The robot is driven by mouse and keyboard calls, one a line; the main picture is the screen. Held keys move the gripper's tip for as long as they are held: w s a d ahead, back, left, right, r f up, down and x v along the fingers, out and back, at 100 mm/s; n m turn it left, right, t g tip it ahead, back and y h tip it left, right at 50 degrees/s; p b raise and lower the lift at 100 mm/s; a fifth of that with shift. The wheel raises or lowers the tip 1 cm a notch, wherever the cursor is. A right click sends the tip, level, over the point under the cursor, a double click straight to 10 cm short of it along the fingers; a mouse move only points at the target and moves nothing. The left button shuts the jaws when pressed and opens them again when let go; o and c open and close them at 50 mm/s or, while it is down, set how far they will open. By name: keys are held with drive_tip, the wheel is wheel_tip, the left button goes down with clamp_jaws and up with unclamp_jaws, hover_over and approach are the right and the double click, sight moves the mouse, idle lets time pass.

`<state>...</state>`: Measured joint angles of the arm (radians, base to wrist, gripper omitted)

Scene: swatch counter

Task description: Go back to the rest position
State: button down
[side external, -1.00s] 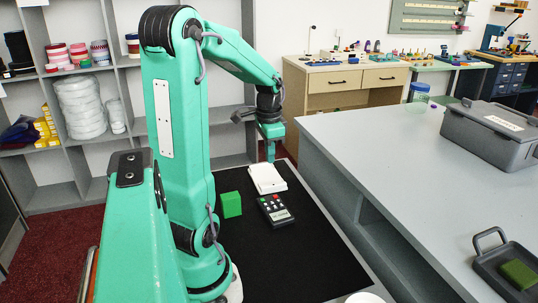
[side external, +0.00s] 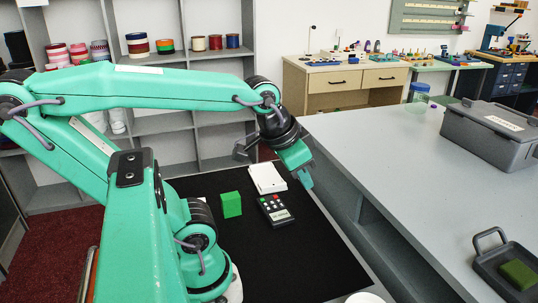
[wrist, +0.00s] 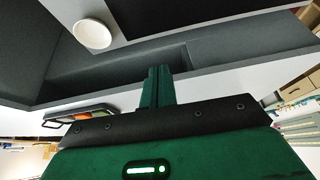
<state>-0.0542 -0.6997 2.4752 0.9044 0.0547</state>
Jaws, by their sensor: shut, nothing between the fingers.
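My gripper (side external: 306,179) is shut and empty. In the side view it hangs in the air at the end of my folded-back arm, tilted down to the right, near the right edge of the black mat (side external: 300,250). In the wrist view the closed fingers of my gripper (wrist: 155,72) point up the picture, with nothing between them.
On the mat lie a green block (side external: 231,204), a dark calculator-like keypad (side external: 275,210) and a white stack (side external: 267,178). A white round dish (wrist: 92,34) sits at the counter edge. A grey counter at right holds a lidded box (side external: 492,135) and a tray (side external: 495,265).

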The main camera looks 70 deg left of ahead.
drive_tip(key=shift+s+d, duration=0.35)
drive_tip(key=shift+d, duration=0.35)
